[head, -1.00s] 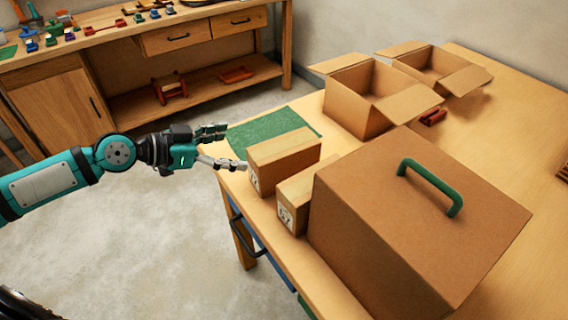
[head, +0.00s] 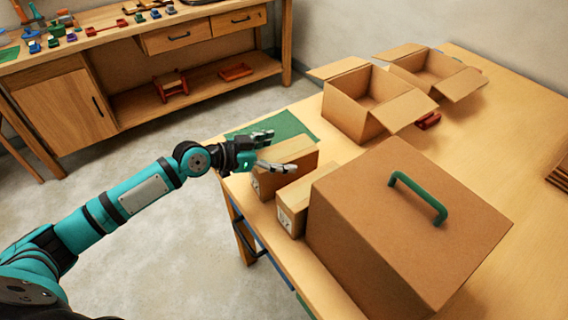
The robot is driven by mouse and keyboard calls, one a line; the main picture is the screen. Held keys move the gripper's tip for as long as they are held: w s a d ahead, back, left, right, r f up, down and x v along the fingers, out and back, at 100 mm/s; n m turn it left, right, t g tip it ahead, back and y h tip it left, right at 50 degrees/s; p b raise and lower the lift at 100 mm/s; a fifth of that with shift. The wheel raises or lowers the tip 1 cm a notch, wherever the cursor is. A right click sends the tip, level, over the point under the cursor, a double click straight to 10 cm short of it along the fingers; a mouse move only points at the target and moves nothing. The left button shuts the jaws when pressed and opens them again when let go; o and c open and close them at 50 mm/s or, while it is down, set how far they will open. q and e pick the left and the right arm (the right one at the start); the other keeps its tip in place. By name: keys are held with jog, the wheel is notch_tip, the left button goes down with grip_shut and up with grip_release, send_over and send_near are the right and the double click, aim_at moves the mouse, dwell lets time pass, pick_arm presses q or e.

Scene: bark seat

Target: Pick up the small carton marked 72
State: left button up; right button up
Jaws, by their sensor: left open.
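Two small cartons stand side by side on the wooden table. The rear small carton (head: 291,180) has a white label on its left end, too small to read. The front small carton (head: 297,207) has a white label with dark digits that I cannot read surely, so I cannot tell which one is marked 72. My left gripper (head: 281,151) is open and empty. Its fingers are spread at the rear carton, one towards its far side and one across its near top edge. Whether they touch it is unclear. My right gripper is not in view.
A large carton with a green handle (head: 420,198) stands close beside the front small carton. A green mat (head: 290,124) lies behind the rear one. Two open boxes (head: 350,108) (head: 418,72) and a red part (head: 428,120) are further back. The table's right side is mostly clear.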

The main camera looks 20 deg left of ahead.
pick_arm(q)
jog(key=shift+c, duration=0.2)
jog(key=c, duration=1.7)
